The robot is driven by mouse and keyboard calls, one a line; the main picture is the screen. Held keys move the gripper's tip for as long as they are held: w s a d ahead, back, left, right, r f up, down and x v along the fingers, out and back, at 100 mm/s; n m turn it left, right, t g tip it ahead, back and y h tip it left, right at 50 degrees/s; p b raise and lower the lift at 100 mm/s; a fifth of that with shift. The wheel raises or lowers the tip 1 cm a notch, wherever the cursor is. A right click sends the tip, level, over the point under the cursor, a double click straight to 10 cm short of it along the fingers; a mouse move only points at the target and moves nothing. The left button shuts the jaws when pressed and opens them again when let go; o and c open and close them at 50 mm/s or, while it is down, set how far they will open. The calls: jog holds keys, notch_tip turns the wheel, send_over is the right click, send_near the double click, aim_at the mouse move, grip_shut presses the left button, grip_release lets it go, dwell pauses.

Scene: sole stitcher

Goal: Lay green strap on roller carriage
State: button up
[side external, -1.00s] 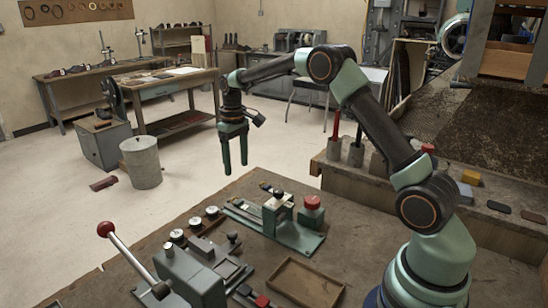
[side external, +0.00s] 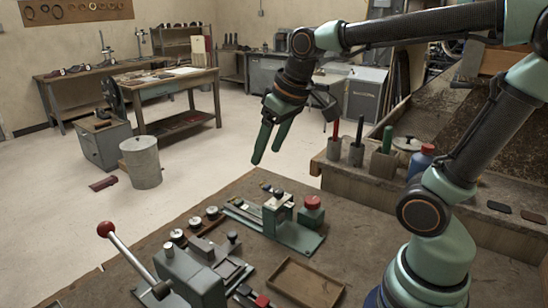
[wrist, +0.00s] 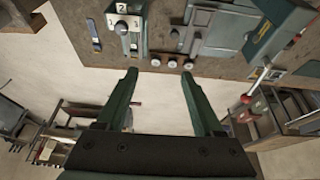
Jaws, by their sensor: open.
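My gripper (side external: 266,155) hangs tilted in the air beyond the far edge of the bench, its two green fingers apart with nothing between them. The wrist view shows the same open fingers (wrist: 159,77) over pale floor. I cannot make out a green strap in either view. A row of small round metal rollers (side external: 194,222) sits along the bench's edge and may belong to the roller carriage; I cannot be sure. The row also shows in the wrist view (wrist: 172,62), beyond the fingertips. A green-based fixture (side external: 290,232) with a grey block stands beside it.
A red-knobbed lever (side external: 123,248) rises at the front left. An empty shallow wooden tray (side external: 278,290) lies on the bench. Tool holders (side external: 356,154) and a blue bottle (side external: 420,162) stand on the right ledge. The air around my gripper is clear.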

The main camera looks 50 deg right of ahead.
jog(key=shift+t, duration=0.6)
jog(key=s, duration=0.1)
jog(key=s+a+f, duration=0.1)
jog(key=s, duration=0.1)
jog(key=s+f, duration=0.1)
jog(key=s, duration=0.1)
jog(key=shift+a, duration=0.2)
